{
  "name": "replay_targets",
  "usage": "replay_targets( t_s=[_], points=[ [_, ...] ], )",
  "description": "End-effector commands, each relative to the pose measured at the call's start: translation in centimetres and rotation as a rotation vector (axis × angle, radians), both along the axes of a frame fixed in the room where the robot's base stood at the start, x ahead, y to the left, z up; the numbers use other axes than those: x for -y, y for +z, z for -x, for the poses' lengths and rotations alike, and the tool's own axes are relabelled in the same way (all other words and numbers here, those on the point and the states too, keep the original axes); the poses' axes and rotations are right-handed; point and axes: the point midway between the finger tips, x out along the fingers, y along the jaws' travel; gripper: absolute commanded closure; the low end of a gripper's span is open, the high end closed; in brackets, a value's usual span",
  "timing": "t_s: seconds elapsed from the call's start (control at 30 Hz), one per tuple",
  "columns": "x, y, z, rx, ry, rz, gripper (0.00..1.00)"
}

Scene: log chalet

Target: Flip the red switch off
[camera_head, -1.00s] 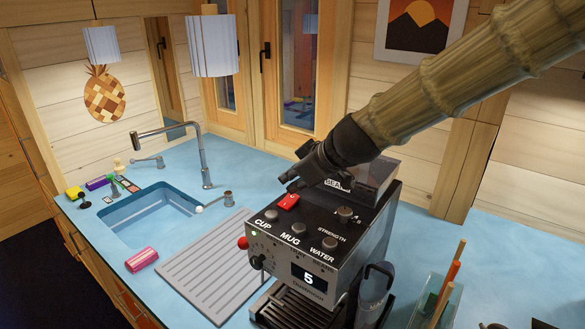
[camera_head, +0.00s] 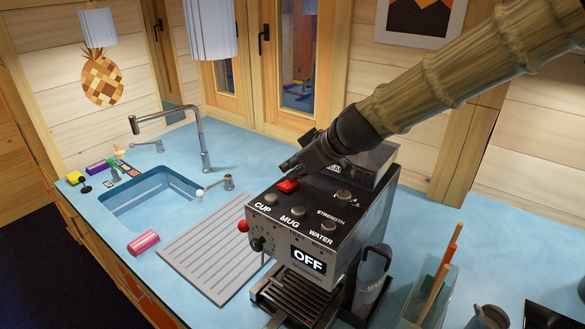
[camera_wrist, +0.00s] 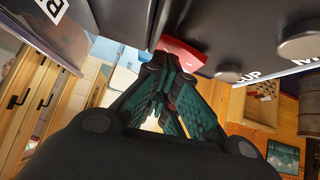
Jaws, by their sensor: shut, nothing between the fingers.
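The coffee machine (camera_head: 276,228) stands on the blue counter, its display (camera_head: 308,260) reading OFF. The red switch (camera_head: 288,186) sits on its top panel, above the CUP and MUG knobs. My gripper (camera_head: 287,168) is shut and empty, its fingertips right at the switch's back edge. In the wrist view the red switch (camera_wrist: 182,54) lies just past the tips of my gripper (camera_wrist: 160,62). They look very close or touching; I cannot tell which. Part of the switch is hidden by the fingers.
A sink (camera_head: 150,197) with a tap (camera_head: 203,140) and a ribbed drainboard (camera_head: 212,250) lie left of the machine. A glass holder with sticks (camera_head: 432,290) stands at the right. A lamp (camera_head: 208,28) hangs behind.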

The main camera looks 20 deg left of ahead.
Motion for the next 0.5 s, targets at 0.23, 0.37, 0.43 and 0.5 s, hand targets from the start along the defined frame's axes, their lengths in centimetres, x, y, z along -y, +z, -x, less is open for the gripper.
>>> replay_targets(
  t_s=[0.23, 0.37, 0.43, 0.5],
  points=[
    [0.0, -0.1, 0.2, 0.000, 0.001, 0.002, 1.00],
    [-0.2, -0.1, 0.6, 0.000, 0.002, 0.002, 1.00],
    [-0.3, -0.1, 0.8, 0.001, 0.003, 0.003, 1.00],
    [-0.4, -0.1, 1.1, -0.001, 0.003, 0.002, 1.00]
  ],
)
